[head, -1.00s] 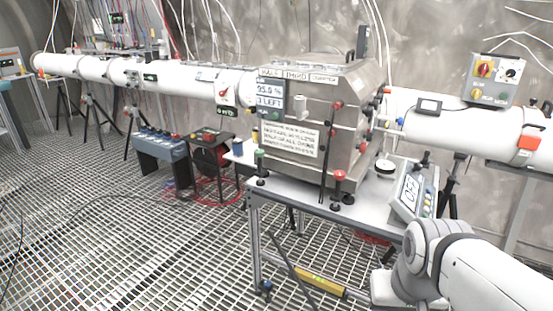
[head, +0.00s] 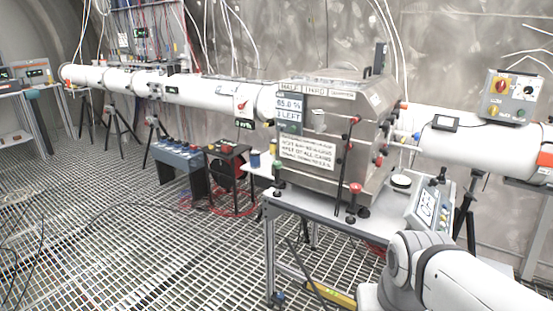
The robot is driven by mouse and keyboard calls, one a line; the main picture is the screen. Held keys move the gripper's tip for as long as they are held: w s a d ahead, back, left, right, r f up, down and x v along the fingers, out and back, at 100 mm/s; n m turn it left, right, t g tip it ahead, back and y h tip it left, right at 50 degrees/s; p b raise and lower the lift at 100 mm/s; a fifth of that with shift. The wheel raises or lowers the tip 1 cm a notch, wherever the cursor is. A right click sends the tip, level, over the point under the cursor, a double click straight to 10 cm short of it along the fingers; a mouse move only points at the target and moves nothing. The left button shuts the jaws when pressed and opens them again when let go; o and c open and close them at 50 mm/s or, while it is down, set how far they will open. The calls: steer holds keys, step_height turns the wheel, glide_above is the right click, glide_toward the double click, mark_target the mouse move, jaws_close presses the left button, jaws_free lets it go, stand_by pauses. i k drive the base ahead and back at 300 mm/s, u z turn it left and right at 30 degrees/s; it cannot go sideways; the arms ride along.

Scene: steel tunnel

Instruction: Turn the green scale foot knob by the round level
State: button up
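A green knob (head: 278,168) stands on a dark foot at the front left corner of the steel box (head: 336,150) on the table. A red knob (head: 355,188) tops a similar foot at the box's front right. A small round white-topped disc (head: 401,181) lies on the table right of the box; I cannot tell whether it is the round level. My gripper is out of view. Only my white arm shows at the lower right, in front of the table's right end.
The table (head: 314,205) has a tilted display panel (head: 427,207) at its right end. A white pipe (head: 200,90) runs behind the box. A blue switch box (head: 180,152) stands left of the table. The grated floor (head: 140,240) at the left is mostly clear.

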mark_target(276, 165)
steer(key=u, duration=0.75)
steer(key=i, duration=1.25)
steer(key=u, duration=0.55)
